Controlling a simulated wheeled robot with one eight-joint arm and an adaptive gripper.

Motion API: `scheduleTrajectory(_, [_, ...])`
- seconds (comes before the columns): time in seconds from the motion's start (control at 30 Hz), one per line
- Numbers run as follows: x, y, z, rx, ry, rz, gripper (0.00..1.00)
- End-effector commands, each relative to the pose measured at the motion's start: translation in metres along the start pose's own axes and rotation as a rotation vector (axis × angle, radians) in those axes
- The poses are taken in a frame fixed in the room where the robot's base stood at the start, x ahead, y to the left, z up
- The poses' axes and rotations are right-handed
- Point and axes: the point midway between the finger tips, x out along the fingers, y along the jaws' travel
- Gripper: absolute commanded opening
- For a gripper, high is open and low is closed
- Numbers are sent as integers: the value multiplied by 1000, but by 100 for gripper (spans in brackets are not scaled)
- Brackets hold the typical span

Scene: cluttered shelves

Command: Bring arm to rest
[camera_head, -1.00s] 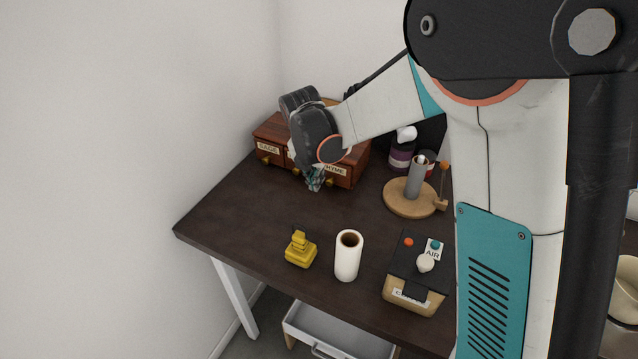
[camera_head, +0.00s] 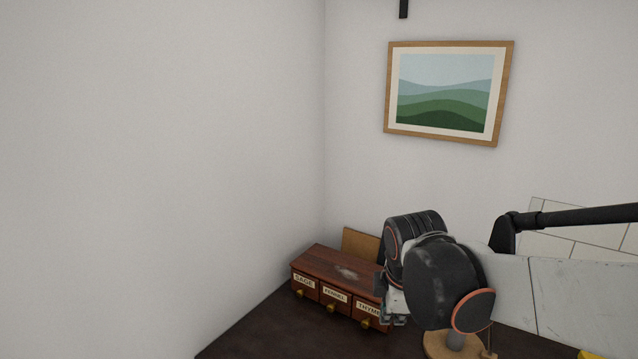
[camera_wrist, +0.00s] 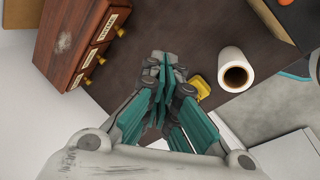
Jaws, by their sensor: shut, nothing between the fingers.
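My gripper (camera_head: 393,320) hangs fingers-down above the dark table, just right of the front of the wooden spice drawer box in the head view. The wrist view shows its teal fingers (camera_wrist: 165,75) together, with nothing between them. My dark wrist and pale arm reach in from the right in the head view. The drawer box (camera_head: 335,272) has three labelled drawers with brass knobs, all looking shut; it also shows at the upper left of the wrist view (camera_wrist: 64,42). The gripper hides part of the box's right end in the head view.
The wrist view shows a white cylinder (camera_wrist: 235,70) with a dark top opening and a yellow object (camera_wrist: 201,88) partly behind the fingers. A round wooden stand (camera_head: 441,346) is below my wrist. A framed picture (camera_head: 449,91) hangs on the wall. A wall closes off the left.

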Motion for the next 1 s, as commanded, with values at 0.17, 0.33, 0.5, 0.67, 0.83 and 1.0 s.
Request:
scheduleTrajectory(0.17, [-32,-33,24,361,33,53,0])
scheduleTrajectory(0.33, [-52,-66,41,706,80,96,0])
scheduleTrajectory(0.5, [-65,-99,55,1046,139,129,0])
scheduleTrajectory(0.67, [-69,-124,64,1308,195,146,0])
scheduleTrajectory(0.83, [-70,-137,68,1458,231,153,0])
scheduleTrajectory(1.0, [-70,-139,69,1494,240,154,0])
